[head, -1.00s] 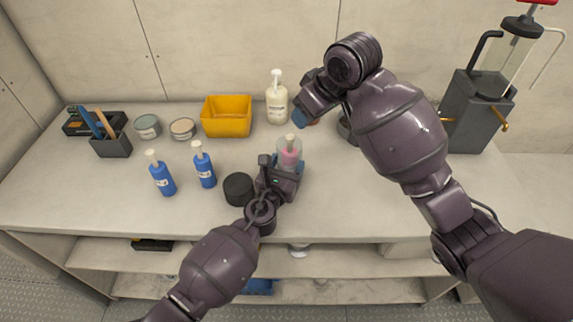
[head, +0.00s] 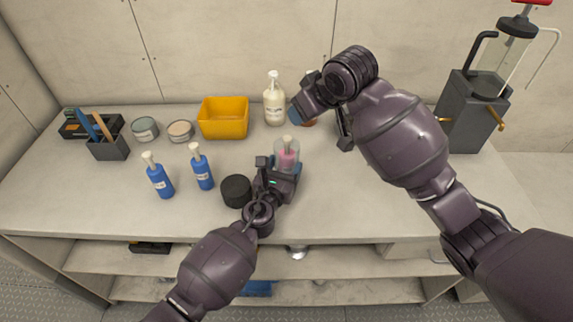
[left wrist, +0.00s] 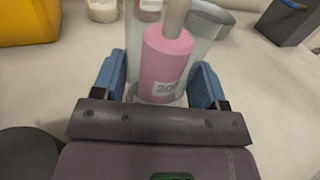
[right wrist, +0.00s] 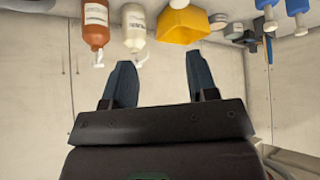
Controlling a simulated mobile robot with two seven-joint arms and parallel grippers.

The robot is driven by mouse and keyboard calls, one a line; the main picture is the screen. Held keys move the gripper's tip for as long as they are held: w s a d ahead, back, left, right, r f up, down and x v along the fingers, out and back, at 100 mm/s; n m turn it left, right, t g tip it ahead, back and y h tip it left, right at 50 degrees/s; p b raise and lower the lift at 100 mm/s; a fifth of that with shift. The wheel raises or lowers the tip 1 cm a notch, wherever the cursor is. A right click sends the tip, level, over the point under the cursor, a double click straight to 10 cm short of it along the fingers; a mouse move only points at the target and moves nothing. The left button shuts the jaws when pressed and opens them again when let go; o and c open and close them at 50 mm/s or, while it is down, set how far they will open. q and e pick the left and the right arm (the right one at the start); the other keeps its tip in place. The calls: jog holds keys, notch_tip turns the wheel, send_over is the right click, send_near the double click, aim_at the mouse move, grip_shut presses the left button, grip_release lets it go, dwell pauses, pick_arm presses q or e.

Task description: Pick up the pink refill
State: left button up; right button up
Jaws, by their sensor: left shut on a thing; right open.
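The pink refill (head: 288,160) is a pink bottle with a beige top and a white label. It stands upright inside a clear container (head: 280,145) near the middle of the bench. The left wrist view shows the refill (left wrist: 167,62) close up between the blue fingers. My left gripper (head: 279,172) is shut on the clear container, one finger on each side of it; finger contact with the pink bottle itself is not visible. My right gripper (right wrist: 158,82) is open and empty, raised over the back of the bench; in the head view its arm hides part of the bench.
A black round lid or puck (head: 236,190) is beside my left gripper. Two blue bottles (head: 202,168), a yellow bin (head: 224,118) and a cream pump bottle (head: 274,102) stand left and behind. A grey pump unit (head: 470,115) is at right. The bench's front right is clear.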

jog(key=w+d+f+m+t, duration=0.1)
jog(key=w+d+f+t, duration=0.1)
jog(key=w+t, duration=0.25)
jog(key=n+g+y, duration=0.3)
jog(key=n+y, duration=0.3)
jog(key=y, duration=0.6)
send_near(287, 137)
jog(key=shift+n+g, duration=0.25)
jog(key=shift+n, duration=0.05)
jog(key=x, duration=1)
jog(key=shift+f, duration=0.1)
jog(key=shift+c, duration=0.3)
grip_shut()
